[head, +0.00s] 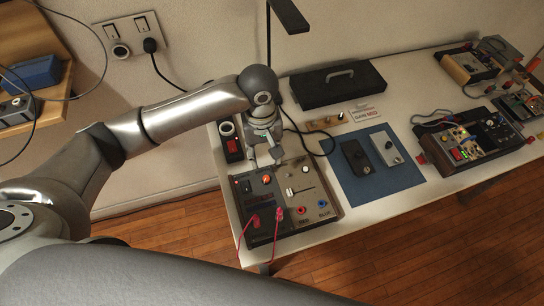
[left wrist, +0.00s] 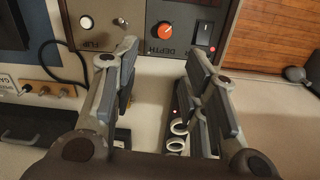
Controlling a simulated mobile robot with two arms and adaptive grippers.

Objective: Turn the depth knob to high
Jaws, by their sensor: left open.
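The orange depth knob (left wrist: 165,31) sits on the dark panel of a synth case, above the printed word DEPTH in the left wrist view. In the head view the knob (head: 266,179) is near the top of the dark left half of the synth case (head: 318,221). I cannot read its setting. My left gripper (head: 264,159) is over the back edge of this case, just behind the knob. In the left wrist view its fingers (left wrist: 162,51) are open and empty, one on each side below the knob, apart from it. My right gripper does not show.
Red cables (head: 278,216) are plugged into the case front. A black rocker switch (left wrist: 205,28) is beside the knob. A power strip (head: 233,147) stands behind left. A blue mat (head: 375,183) with two small boxes lies right. A lamp post rises behind.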

